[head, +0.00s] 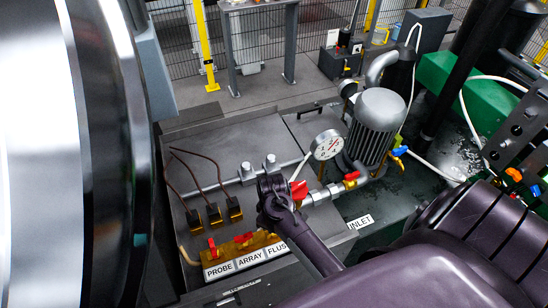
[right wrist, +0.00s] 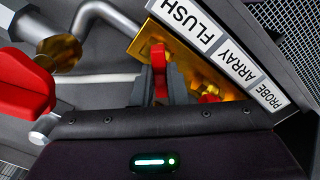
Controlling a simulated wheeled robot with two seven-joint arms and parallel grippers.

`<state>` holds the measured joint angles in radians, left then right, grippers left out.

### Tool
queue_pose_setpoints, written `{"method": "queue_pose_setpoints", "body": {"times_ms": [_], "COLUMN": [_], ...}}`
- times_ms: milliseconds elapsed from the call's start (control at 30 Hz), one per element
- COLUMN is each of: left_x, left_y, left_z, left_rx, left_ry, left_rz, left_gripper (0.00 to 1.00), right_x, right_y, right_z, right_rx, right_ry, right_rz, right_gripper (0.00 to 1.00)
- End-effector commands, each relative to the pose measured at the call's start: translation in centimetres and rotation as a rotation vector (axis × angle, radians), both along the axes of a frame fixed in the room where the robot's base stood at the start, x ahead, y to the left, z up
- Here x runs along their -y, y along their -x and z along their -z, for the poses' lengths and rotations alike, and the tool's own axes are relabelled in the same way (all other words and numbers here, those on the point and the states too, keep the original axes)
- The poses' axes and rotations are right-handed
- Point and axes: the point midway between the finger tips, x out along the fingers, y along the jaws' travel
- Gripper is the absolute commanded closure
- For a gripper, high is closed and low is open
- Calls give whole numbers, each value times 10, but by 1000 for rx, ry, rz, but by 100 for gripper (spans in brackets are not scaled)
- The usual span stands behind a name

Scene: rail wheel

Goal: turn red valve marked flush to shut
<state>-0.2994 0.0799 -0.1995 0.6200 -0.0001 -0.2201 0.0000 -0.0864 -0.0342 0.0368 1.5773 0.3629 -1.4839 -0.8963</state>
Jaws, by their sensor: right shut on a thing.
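The brass manifold (head: 243,248) carries a row of red valve handles above white labels reading PROBE (head: 219,271), ARRAY (head: 250,259) and FLUSH (head: 277,249). In the head view my right gripper (head: 274,200) is over the FLUSH end and hides that handle and part of the label. In the right wrist view my right gripper (right wrist: 159,84) is shut on the red flush handle (right wrist: 158,58), beside the FLUSH label (right wrist: 186,16). The array handle (right wrist: 208,98) is just right of the fingers, partly hidden. My left gripper is not in view.
A larger red handle (head: 299,189) on the pipe is close to my right gripper; it also shows in the right wrist view (right wrist: 22,92). A pressure gauge (head: 327,145) and a grey motor (head: 377,127) stand behind. A large shiny wheel (head: 85,150) fills the left.

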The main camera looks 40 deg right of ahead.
Motion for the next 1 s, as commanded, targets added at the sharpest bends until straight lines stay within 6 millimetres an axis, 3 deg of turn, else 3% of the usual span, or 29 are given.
{"method": "queue_pose_setpoints", "body": {"times_ms": [200,567,867,900,1000], "left_x": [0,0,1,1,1], "left_y": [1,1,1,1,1], "left_z": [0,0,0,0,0], "left_rx": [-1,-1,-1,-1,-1], "left_ry": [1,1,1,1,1], "left_rz": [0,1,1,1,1], "left_gripper": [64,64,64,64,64], "right_x": [0,0,0,0,0], "right_y": [0,0,0,0,0], "right_z": [0,0,0,0,0], "right_rx": [0,0,1,1,0], "right_ry": [-1,0,-1,-1,0], "right_rz": [299,372,741,732,729], "right_gripper": [100,100,100,82,69]}}
